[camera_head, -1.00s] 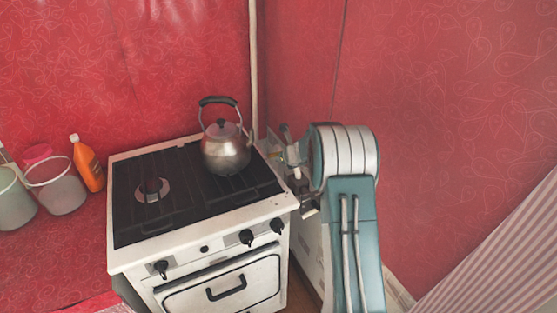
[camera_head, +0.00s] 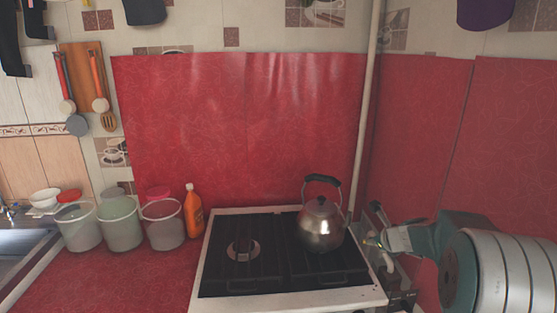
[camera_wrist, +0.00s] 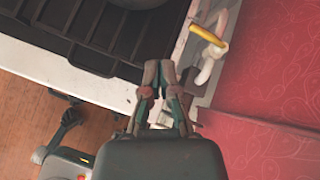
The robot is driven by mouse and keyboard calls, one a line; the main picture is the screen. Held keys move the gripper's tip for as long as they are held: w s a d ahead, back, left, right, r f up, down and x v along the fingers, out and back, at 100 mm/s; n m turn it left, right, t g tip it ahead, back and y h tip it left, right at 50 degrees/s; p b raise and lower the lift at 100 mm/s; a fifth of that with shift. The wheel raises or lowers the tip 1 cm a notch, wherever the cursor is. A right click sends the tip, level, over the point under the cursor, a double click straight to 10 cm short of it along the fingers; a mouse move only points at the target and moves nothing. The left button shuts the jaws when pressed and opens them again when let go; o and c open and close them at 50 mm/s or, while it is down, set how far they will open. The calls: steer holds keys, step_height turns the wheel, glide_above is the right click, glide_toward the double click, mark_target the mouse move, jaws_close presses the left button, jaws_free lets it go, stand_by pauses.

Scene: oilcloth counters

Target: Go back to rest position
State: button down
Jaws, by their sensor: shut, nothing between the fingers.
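My gripper (camera_wrist: 158,68) shows in the wrist view with its two fingers together and nothing between them. It is above the right edge of the stove, beside a pipe with a yellow handle (camera_wrist: 207,35). In the head view my arm comes in from the lower right, and its end is to the right of the stove, where the fingertips are hard to make out. The white stove (camera_head: 283,303) with a black cooktop stands in the middle. A metal kettle (camera_head: 321,228) with a dark handle stands upright on its right side, apart from my gripper.
The red wall (camera_head: 450,150) is close on the right of my arm. An orange bottle (camera_head: 193,212) and several buckets, one grey (camera_head: 162,229), stand on the red counter (camera_head: 110,285) left of the stove. A vertical pipe (camera_head: 366,110) rises behind the kettle.

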steer(key=s+a+r+n+g+y, duration=0.1)
steer(key=s+a+r+n, duration=0.4)
steer(key=s+a+n, duration=0.25)
steer(key=s+a+r+n+g, duration=0.2)
steer(key=s+a+r+n, duration=0.35)
steer(key=s+n, duration=0.3)
steer(key=s+f+n+h, duration=0.1)
steer(key=s+n, duration=0.5)
steer(key=s, duration=0.5)
steer(key=s+a+f+n+g+h, duration=0.1)
steer(key=s+n+h, duration=0.1)
steer(key=s+n, duration=0.5)
steer(key=s, duration=0.4)
steer(key=shift+a+f+n, duration=0.25)
steer(key=shift+a+n, duration=0.05)
